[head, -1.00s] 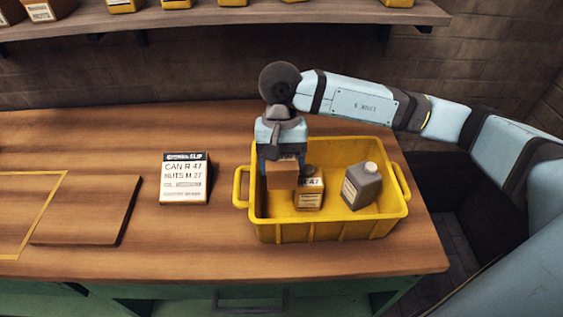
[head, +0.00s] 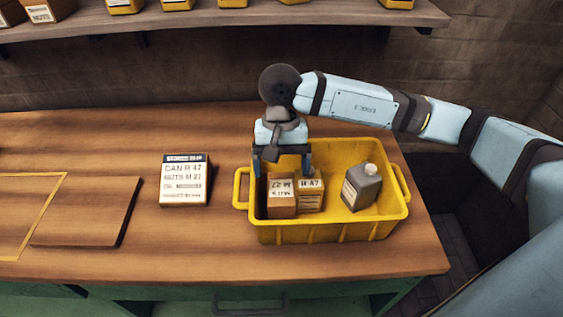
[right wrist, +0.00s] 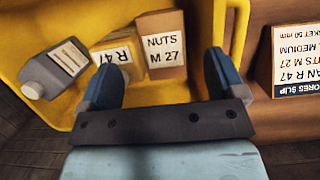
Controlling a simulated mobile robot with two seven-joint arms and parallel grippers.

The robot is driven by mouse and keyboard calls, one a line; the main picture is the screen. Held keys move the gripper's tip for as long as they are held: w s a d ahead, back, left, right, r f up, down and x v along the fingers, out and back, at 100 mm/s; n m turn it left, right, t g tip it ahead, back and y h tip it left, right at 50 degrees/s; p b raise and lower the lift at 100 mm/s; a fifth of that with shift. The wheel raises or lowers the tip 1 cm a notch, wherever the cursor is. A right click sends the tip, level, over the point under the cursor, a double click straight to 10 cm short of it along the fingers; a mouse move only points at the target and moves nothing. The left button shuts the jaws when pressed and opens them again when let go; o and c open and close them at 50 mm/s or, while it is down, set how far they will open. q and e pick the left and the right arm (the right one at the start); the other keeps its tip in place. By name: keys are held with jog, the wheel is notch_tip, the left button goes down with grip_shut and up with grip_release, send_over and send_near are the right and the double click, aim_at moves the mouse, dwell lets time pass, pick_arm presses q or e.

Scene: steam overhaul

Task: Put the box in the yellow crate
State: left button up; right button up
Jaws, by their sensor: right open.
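The brown box (head: 281,208) labelled NUTS M 27 sits inside the yellow crate (head: 330,232), at its left end. It also shows in the right wrist view (right wrist: 163,70). A can labelled R 47 (head: 310,200) stands close beside it on the right, partly hidden behind it. A grey bottle (head: 361,190) stands farther right in the crate. My right gripper (head: 283,168) is open above the left end of the crate, just over the box, with nothing between its fingers. My left gripper is in no view.
A stores slip (head: 184,180) stands on the wooden bench left of the crate. A flat wooden board (head: 85,212) lies farther left, by a yellow outline. A shelf (head: 215,20) with several boxes runs along the back wall. The bench between slip and crate is clear.

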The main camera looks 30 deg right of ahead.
pick_arm(q)
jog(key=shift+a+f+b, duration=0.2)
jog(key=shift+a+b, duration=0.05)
jog(key=shift+b, duration=0.45)
pick_arm(e)
jog(key=v, duration=1.2)
jog(key=shift+r, duration=0.15)
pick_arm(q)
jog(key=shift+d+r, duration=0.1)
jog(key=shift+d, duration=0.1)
pick_arm(e)
jog(key=shift+s, duration=0.1)
